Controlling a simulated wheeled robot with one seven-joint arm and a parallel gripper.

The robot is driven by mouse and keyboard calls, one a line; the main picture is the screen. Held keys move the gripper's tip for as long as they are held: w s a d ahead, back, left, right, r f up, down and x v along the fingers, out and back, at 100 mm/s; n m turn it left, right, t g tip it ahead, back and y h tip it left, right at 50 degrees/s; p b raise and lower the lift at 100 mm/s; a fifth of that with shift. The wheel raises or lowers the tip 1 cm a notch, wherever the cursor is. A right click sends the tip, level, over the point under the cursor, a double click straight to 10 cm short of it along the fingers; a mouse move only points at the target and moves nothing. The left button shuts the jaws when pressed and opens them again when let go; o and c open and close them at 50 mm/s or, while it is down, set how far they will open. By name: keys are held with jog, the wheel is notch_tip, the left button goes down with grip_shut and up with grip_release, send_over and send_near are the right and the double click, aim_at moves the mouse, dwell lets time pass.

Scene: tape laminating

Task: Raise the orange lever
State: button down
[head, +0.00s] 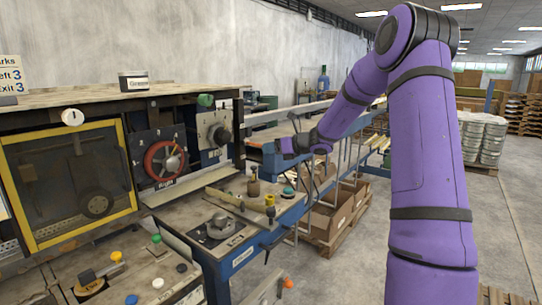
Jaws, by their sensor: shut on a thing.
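My purple arm reaches from the right toward the machine, and my gripper (283,147) is at its far end, beside the blue side of the machine. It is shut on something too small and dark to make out. An orange knob (288,283) shows low at the front, near the bottom edge of the picture and well below my gripper in view. It is the only clear orange knob I see; the lever shaft under it is hard to tell.
The grey floor (345,270) between the machine and my arm is mostly clear.

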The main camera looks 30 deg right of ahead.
jog(key=r+g, duration=0.1)
jog(key=r+g+h, duration=0.1)
jog(key=r, duration=0.2)
jog(key=shift+w+a+g, duration=0.2)
jog(key=shift+w+g, duration=0.1)
jog(key=shift+g, duration=0.1)
jog(key=r+g, duration=0.1)
jog(key=w+r+g+h, duration=0.1)
jog(key=r, duration=0.1)
jog(key=shift+w+a+m+g+h, duration=0.2)
jog(key=shift+a+m+g+h, duration=0.1)
jog(key=shift+g+h, duration=0.1)
jog(key=shift+w+r, duration=0.4)
jog(key=shift+r, duration=0.2)
jog(key=c, duration=0.8)
grip_release()
jog(key=shift+o, duration=0.2)
jog(key=v, duration=1)
jog(key=shift+s+d+r, duration=0.15)
jog(key=shift+r, duration=0.1)
